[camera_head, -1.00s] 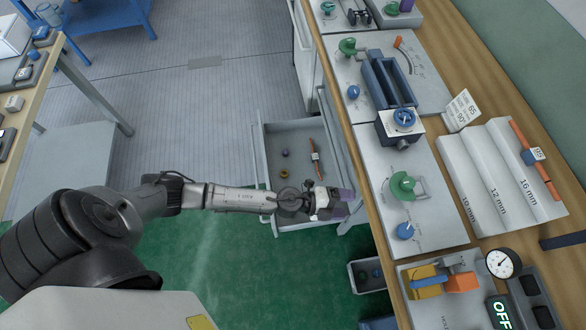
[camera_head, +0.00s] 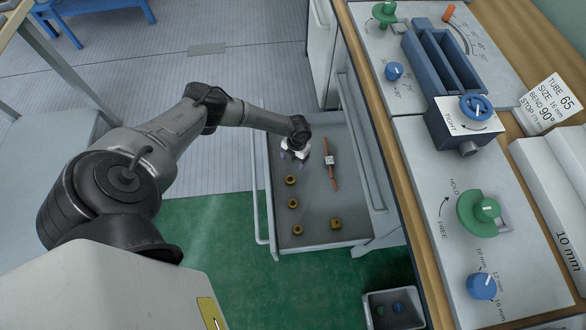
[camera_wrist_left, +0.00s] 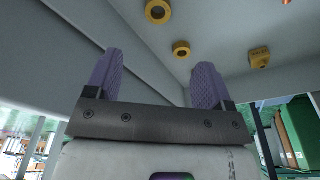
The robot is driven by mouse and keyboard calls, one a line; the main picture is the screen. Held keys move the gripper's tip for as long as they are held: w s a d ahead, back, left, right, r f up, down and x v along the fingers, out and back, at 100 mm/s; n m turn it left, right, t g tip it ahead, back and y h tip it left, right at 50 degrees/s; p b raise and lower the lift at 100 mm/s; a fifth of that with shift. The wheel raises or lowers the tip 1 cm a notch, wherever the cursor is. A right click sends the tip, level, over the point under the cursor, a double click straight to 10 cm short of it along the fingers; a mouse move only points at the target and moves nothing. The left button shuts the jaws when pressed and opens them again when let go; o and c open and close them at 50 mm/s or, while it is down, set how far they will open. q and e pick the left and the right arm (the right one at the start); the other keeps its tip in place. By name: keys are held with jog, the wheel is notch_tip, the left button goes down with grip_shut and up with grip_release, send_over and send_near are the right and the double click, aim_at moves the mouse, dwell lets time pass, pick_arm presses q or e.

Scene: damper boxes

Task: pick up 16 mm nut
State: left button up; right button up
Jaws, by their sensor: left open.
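Several brass-coloured nuts lie in the open grey drawer in the head view: one at the back left (camera_head: 290,180), one below it (camera_head: 293,203), one near the front (camera_head: 298,230) and a blockier one at the front right (camera_head: 336,224). I cannot tell which is the 16 mm nut. My left gripper (camera_head: 293,156) is open, over the drawer's back left part, beyond the nuts. Its purple fingers show in the left wrist view (camera_wrist_left: 158,60) with nothing between them; a round nut (camera_wrist_left: 181,49) and a blocky nut (camera_wrist_left: 259,58) appear beyond. My right gripper is out of view.
An orange rod with a white tag (camera_head: 329,160) lies in the drawer right of my gripper. The drawer's walls (camera_head: 262,200) surround the nuts. The workbench with a blue vise (camera_head: 440,75) and green and blue knobs stands to the right. A small grey bin (camera_head: 393,297) sits below.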

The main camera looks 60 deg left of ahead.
pick_arm(q)
jog(key=b, duration=0.5)
send_over(291, 181)
jog(key=f, duration=0.5)
jog(key=w+f, duration=0.1)
jog(key=f, duration=0.2)
jog(key=shift+a+f, duration=0.1)
jog(key=shift+a, duration=0.15)
jog(key=f+b, duration=0.2)
jog(key=s+f+b, duration=0.1)
jog(key=f+b, duration=0.1)
jog(key=f, duration=0.1)
jog(key=shift+s+d+f, duration=0.1)
jog(key=shift+d+f, duration=0.05)
jog(key=shift+f, duration=0.15)
jog(key=shift+r, duration=0.1)
jog(key=shift+c, duration=0.2)
jog(key=c, duration=1)
jog(key=shift+c, duration=0.2)
